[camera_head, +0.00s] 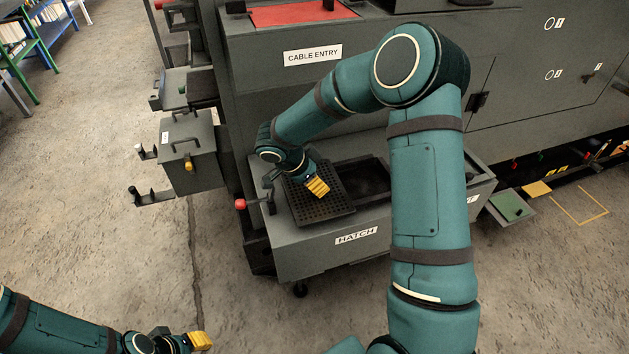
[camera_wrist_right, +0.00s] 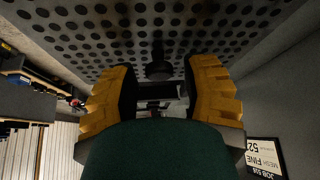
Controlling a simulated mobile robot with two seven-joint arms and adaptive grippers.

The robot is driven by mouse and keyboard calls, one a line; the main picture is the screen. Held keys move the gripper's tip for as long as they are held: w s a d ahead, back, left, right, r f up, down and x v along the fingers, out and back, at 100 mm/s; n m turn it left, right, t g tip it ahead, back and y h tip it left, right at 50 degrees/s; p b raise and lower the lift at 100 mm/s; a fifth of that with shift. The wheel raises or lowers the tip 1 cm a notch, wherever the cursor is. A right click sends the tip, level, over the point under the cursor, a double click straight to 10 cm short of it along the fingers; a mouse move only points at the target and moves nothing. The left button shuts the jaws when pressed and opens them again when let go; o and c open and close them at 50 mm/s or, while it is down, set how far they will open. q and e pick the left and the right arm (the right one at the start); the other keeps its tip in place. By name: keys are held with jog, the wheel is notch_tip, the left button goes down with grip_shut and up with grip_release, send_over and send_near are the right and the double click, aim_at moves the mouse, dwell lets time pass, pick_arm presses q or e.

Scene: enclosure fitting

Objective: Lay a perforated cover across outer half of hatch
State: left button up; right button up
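The dark perforated cover (camera_head: 322,209) lies over the left half of the top of the grey box labelled HATCH (camera_head: 300,257). It looks flat, but I cannot tell whether it is fully seated. The right half shows a dark opening (camera_head: 368,181), partly behind my right arm. My right gripper (camera_head: 318,187) is just above the cover. In the right wrist view its yellow fingers (camera_wrist_right: 160,88) are spread, with a dark round knob (camera_wrist_right: 158,71) on the cover's perforated face (camera_wrist_right: 205,28) between and beyond the tips. My left gripper (camera_head: 199,341) is low at the left, away from the hatch.
A red-tipped handle (camera_head: 240,204) sticks out left of the hatch. A grey box with handles (camera_head: 188,153) hangs further left. The CABLE ENTRY panel (camera_head: 312,55) rises behind. Open concrete floor (camera_head: 225,295) lies in front.

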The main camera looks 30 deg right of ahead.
dwell(0.3)
jog(key=shift+r+p, duration=0.2)
jog(key=shift+p, duration=0.1)
jog(key=shift+w+a+r+p, duration=0.1)
jog(key=shift+a+r+p, duration=0.15)
jog(key=shift+r+p, duration=0.85)
jog(key=v, duration=1.1)
jog(key=s+a+f+n+t+y, duration=0.1)
jog(key=s+a+f+n+y, duration=0.4)
jog(key=s+a+f+n, duration=0.3)
jog(key=s+a+f+n+y, duration=0.5)
jog(key=s+a+f+n, duration=0.3)
jog(key=f, duration=0.8)
jog(key=shift+s+n+t+p, duration=0.35)
jog(key=shift+s+n+t, duration=0.05)
jog(key=shift+s, duration=0.75)
